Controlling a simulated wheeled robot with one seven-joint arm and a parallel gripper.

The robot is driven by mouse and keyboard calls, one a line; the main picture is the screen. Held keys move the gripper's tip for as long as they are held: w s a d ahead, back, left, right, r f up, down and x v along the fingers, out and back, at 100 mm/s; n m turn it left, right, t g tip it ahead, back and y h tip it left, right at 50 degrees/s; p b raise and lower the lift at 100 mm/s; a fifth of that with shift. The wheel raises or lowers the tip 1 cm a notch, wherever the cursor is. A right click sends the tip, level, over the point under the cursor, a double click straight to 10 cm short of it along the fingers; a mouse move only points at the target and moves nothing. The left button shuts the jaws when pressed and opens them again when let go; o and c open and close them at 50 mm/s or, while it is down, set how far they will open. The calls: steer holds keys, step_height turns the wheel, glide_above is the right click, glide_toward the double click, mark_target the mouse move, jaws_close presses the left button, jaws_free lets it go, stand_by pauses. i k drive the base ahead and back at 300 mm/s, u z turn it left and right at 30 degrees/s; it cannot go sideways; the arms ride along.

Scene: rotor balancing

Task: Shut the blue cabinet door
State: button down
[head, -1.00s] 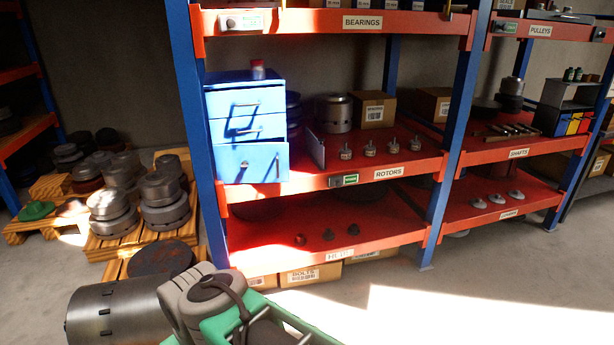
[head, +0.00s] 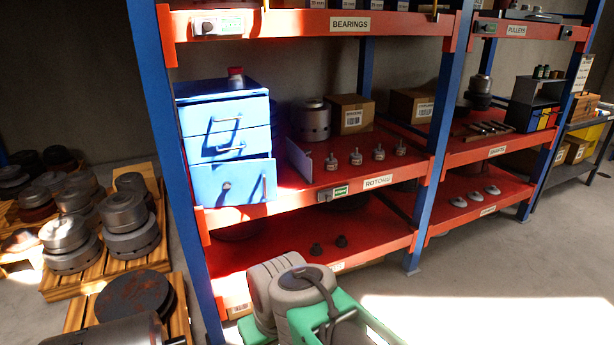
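The blue cabinet (head: 222,140) stands on the left end of the red shelf labelled ROTORS in the head view. Its front has two upper drawer fronts with bar handles. Below them, a light blue panel (head: 233,182) with a round knob and a bar handle juts out from the front. I cannot tell for sure whether this panel is the door or a drawer. A thin upright grey-blue panel (head: 300,160) stands to the cabinet's right, and I cannot tell whether it is attached. A grey and green part of my arm shows low in the view, but my gripper is not visible.
A blue shelf post (head: 170,170) rises close to the cabinet's left side. A small red-capped jar (head: 235,77) stands on the cabinet. Rotors and a cardboard box (head: 350,113) share its shelf. Pallets with metal discs (head: 130,225) lie at left. The floor at lower right is clear.

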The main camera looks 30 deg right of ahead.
mark_target(251, 182)
steer(key=u, duration=0.15)
steer(key=i, duration=0.85)
steer(key=u, duration=0.7)
